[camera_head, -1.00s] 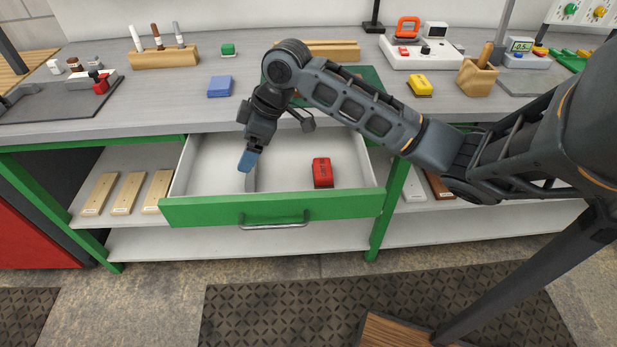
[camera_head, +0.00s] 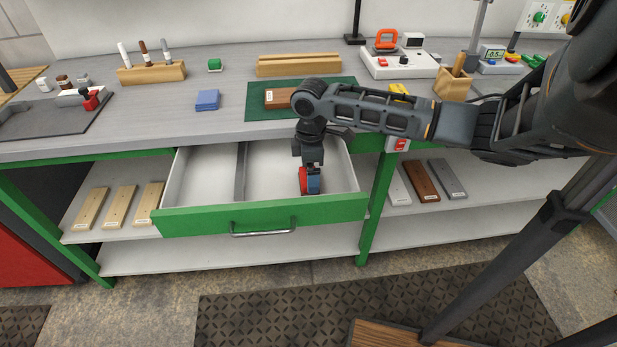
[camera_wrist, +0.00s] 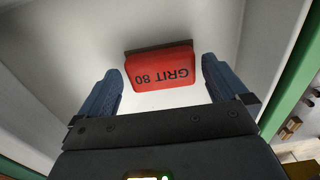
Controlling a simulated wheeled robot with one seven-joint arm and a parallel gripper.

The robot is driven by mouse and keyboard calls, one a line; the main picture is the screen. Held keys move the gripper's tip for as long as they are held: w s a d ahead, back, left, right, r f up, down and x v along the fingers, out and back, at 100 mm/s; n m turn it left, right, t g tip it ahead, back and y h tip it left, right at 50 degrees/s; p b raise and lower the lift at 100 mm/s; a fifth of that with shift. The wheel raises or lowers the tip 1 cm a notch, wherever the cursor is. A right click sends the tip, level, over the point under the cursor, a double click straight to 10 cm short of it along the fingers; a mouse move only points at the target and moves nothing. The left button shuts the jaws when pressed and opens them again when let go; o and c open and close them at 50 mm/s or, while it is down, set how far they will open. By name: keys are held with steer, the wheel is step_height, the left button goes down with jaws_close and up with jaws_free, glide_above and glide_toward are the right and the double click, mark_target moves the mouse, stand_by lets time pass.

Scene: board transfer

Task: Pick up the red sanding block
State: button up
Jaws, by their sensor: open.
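The red sanding block (camera_head: 303,180) lies in the right compartment of the open drawer (camera_head: 262,216), partly hidden behind my gripper in the head view. In the wrist view the red block (camera_wrist: 161,69) shows "GRIT 80" on its face and a dark layer along one side. My gripper (camera_head: 313,188) is open and reaches down into the drawer over the block. In the wrist view its two blue fingers (camera_wrist: 162,92) stand apart, one on either side of the block's near end, with gaps to it. Most of the block lies beyond the fingertips in that view.
A grey divider (camera_head: 240,172) splits the drawer, and its left compartment is empty. The drawer's walls stand close around my gripper. On the bench above are a blue block (camera_head: 207,100), a green mat (camera_head: 262,108) with a brown block, and a wooden pen holder (camera_head: 151,73).

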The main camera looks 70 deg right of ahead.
steer(key=shift+f, duration=0.7)
steer(key=shift+c, duration=0.4)
steer(key=c, duration=0.8)
steer(key=shift+w+r, duration=0.1)
